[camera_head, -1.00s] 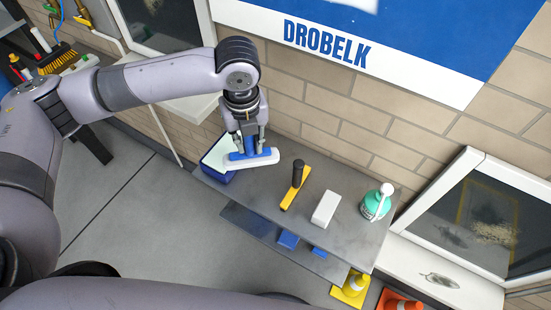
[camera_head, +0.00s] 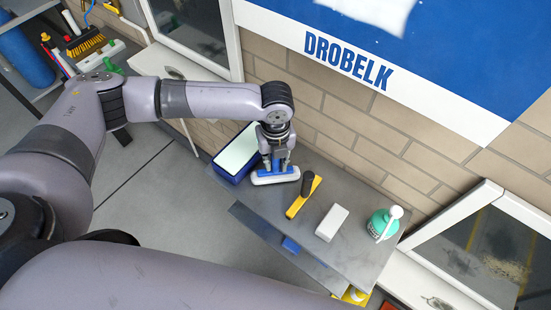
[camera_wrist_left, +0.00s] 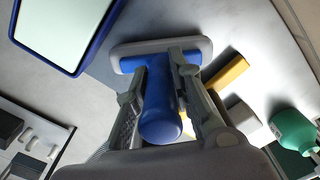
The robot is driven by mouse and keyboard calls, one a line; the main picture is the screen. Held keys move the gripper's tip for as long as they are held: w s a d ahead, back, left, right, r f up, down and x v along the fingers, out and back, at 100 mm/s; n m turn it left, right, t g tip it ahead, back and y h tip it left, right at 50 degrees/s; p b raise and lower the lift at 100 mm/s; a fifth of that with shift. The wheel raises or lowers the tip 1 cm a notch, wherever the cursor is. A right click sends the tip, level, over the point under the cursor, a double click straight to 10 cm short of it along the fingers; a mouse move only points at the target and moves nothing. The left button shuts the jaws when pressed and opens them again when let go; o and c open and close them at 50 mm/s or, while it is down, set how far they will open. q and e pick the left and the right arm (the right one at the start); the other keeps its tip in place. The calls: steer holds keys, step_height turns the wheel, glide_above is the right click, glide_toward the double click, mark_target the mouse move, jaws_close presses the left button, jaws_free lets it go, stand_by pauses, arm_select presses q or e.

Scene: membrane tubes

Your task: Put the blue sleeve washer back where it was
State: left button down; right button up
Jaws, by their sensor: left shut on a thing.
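The blue sleeve washer (camera_head: 267,179) has a blue body and a long pale pad. My left gripper (camera_head: 275,162) is shut on its blue handle. In the left wrist view the washer (camera_wrist_left: 160,92) sits between the two fingers (camera_wrist_left: 163,95), with its wide pale-edged head beyond them. In the head view it is over the left part of the grey shelf (camera_head: 355,254), right of the blue-rimmed tray. I cannot tell whether its pad touches the shelf. My right gripper is not in view.
The blue-rimmed tray (camera_head: 221,176) with a pale inside stands close on the left. A yellow scraper with a black handle (camera_head: 302,197), a white block (camera_head: 332,222) and a teal bottle (camera_head: 381,224) stand to the right. A brick wall is behind.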

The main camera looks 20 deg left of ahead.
arm_select(q)
steer(key=shift+f, duration=0.2)
steer(key=c, duration=1.4)
jaws_free()
step_height(320, 180, up, 12)
steer(key=shift+s+r+b, duration=0.1)
steer(key=shift+r+b, duration=0.1)
steer(key=shift+b, duration=0.5)
